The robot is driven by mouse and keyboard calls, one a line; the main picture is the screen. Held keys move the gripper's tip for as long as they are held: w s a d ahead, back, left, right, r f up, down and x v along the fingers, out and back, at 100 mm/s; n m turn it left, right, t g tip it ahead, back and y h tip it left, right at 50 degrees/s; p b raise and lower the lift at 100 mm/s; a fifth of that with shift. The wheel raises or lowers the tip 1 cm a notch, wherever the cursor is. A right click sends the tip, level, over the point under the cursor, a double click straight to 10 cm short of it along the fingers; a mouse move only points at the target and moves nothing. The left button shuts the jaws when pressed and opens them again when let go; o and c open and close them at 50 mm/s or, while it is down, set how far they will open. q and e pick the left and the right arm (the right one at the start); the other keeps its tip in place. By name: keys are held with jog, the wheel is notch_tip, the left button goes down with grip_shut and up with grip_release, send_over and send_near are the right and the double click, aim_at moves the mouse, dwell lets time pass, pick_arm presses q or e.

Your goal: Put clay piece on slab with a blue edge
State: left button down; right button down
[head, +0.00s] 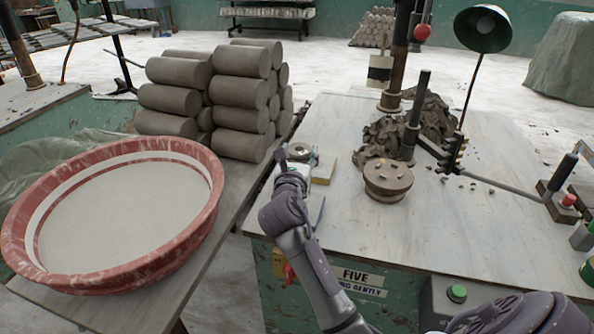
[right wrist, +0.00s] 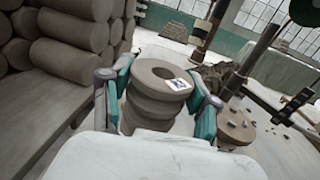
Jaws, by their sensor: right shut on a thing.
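My right gripper (head: 297,157) is over the left side of the pale table. It is shut on a ridged, round brown clay piece (right wrist: 155,103) with a hole in its top and a small white and blue label. The teal fingers of the right gripper (right wrist: 160,88) lie on either side of this clay piece in the right wrist view. A thin blue edge (head: 321,212) shows beside my right forearm in the head view; the arm hides most of what it belongs to. A small slab with a yellow edge (head: 324,170) lies just right of the gripper. My left gripper is not in view.
Another ridged round piece (head: 388,182) with small lumps on top stands to the right. Clay trimmings (head: 385,139) are heaped behind it by a post. Stacked clay cylinders (head: 241,88) and a large red basin (head: 197,238) stand left. The table's front middle is clear.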

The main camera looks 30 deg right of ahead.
jog(key=shift+w+f, duration=0.25)
jog(key=shift+w, duration=0.15)
jog(key=shift+f+b, duration=0.4)
jog(key=shift+f, duration=1.45)
jog(key=shift+s+f, duration=0.1)
jog(key=shift+f, duration=0.05)
jog(key=shift+c, duration=1.4)
grip_release()
jog(key=shift+f, duration=0.1)
